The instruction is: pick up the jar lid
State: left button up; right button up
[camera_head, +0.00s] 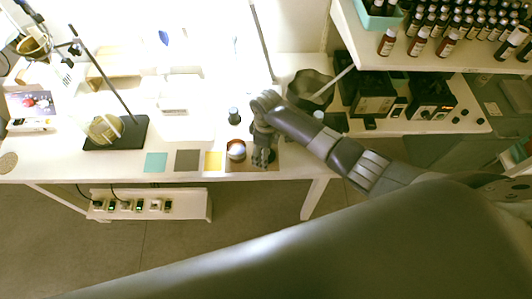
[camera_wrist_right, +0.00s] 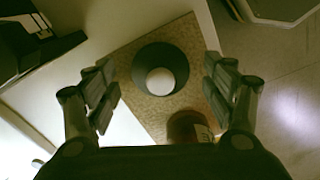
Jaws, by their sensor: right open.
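The jar lid (camera_wrist_right: 140,68) lies on a tan mat (camera_wrist_right: 122,55) in the right wrist view. It looks like a dark round ring with a pale round centre. My right gripper (camera_wrist_right: 160,84) is open, with its fingers on either side of the lid and apart from it. An amber jar (camera_wrist_right: 188,124) stands beside the lid, partly cut off by the gripper base. In the head view my right gripper (camera_head: 262,159) points down over the mat just right of the jar (camera_head: 236,151) and hides the lid. My left gripper is not in view.
Turquoise, grey and yellow squares (camera_head: 187,160) lie left of the jar along the table's front edge. A dark bottle (camera_head: 234,116) stands behind the jar. A dark bowl (camera_head: 310,88) is at the back right. A shelf of bottles (camera_head: 435,60) stands farther right.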

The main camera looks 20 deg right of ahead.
jog(key=shift+c, duration=0.6)
jog(key=c, duration=0.9)
